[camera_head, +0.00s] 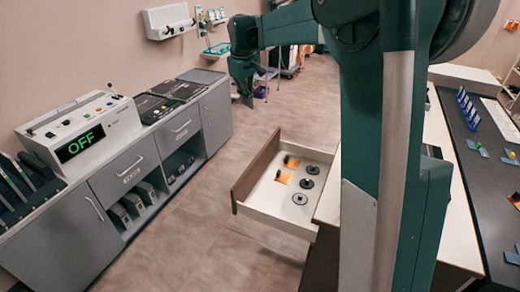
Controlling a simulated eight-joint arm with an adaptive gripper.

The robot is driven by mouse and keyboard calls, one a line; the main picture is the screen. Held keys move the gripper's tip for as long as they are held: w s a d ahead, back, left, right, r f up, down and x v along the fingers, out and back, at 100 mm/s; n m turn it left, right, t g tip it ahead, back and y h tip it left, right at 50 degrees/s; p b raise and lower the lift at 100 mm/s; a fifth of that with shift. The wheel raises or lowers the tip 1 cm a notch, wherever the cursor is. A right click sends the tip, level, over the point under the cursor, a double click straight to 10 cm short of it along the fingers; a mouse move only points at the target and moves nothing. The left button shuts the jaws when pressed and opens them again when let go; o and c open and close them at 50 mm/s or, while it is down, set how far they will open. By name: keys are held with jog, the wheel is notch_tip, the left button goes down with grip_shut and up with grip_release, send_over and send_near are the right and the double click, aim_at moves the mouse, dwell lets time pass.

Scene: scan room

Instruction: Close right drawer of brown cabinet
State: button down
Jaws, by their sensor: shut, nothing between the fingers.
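The drawer (262,213) stands pulled out toward the left from the brown cabinet (320,262). Its brown front panel (255,166) faces left, and its inside is pale. Several small orange and black items lie in it, some of them round black discs (300,199). The cabinet's pale top shows beside the drawer, but my arm hides much of the cabinet. My gripper (247,99) is shut and empty, pointing down. In the picture it is above and to the left of the drawer, apart from it.
A grey cabinet row (130,178) lines the left wall, bearing a device with an "OFF" display (80,143). Bare floor (195,215) lies between this row and the drawer. A dark worktop (490,190) with small items is at right. A purple-legged cart (262,85) stands at the back.

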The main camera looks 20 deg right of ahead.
jog(key=w+d+f+n+g, duration=0.2)
jog(key=w+d+f, duration=0.2)
jog(key=w+f, duration=1.1)
jog(key=w+d+f+n+g, duration=0.1)
jog(key=w+f, duration=0.3)
jog(key=f, duration=0.4)
jog(key=w+d+f+g, duration=0.1)
jog(key=w+f, duration=0.3)
jog(key=f, duration=0.5)
jog(key=shift+w+d+n+h+p, duration=0.3)
jog(key=shift+w+d+n, duration=0.1)
jog(key=shift+d, duration=0.5)
jog(key=shift+f, duration=0.15)
jog(key=s+d+f+b, duration=0.1)
jog(key=s+d+f, duration=0.1)
jog(key=f, duration=0.2)
jog(key=s+d+f+b, duration=0.2)
jog(key=f, duration=0.3)
jog(key=shift+s+d+f, duration=0.2)
jog(key=shift+s+d, duration=0.05)
jog(key=shift+s, duration=0.05)
